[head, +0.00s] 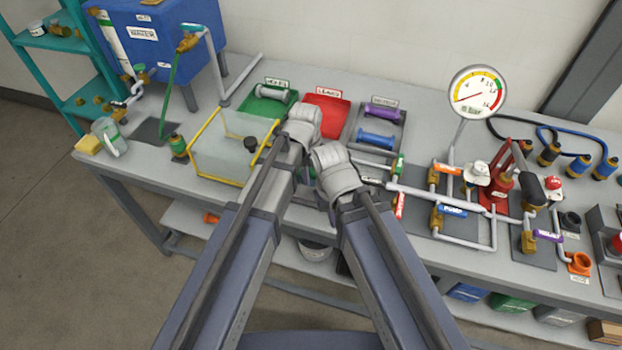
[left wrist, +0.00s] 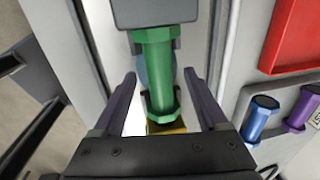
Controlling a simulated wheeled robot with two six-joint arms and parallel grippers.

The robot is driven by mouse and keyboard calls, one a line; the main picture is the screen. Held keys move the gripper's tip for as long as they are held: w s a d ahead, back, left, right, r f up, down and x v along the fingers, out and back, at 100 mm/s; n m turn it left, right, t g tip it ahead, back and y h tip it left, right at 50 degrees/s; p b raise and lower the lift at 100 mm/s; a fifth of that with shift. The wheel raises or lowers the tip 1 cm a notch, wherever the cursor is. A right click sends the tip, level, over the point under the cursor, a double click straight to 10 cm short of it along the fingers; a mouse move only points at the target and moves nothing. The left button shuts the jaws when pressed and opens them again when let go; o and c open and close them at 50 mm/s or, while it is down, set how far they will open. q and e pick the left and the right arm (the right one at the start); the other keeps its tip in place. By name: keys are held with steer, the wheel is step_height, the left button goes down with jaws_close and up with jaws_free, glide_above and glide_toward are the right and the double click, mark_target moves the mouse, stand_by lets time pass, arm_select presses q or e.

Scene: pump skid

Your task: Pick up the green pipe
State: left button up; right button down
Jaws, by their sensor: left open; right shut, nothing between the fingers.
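The green pipe (left wrist: 158,70) shows in the left wrist view, with wide hex-shaped ends. A dark grey block covers its upper end. My left gripper (left wrist: 160,74) is open, with one finger on each side of the pipe and gaps on both sides. In the head view my left gripper (head: 302,124) hides its own fingers and most of what lies beneath it; I cannot make out the green pipe there. My right gripper (head: 336,172) is beside it, lower and to the right, shut and empty; its fingers are hardly visible.
Behind the grippers are a green tray (head: 262,106) with a grey pipe, a red tray (head: 325,112), and a grey tray holding a purple pipe (head: 381,113) and a blue pipe (head: 376,139). A yellow-edged clear box (head: 222,155) stands left. Piping and a gauge (head: 477,91) fill the right.

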arm_select(q)
steer(key=shift+f, duration=0.5)
steer(key=shift+r, duration=0.1)
steer(key=shift+c, duration=0.3)
jaws_close()
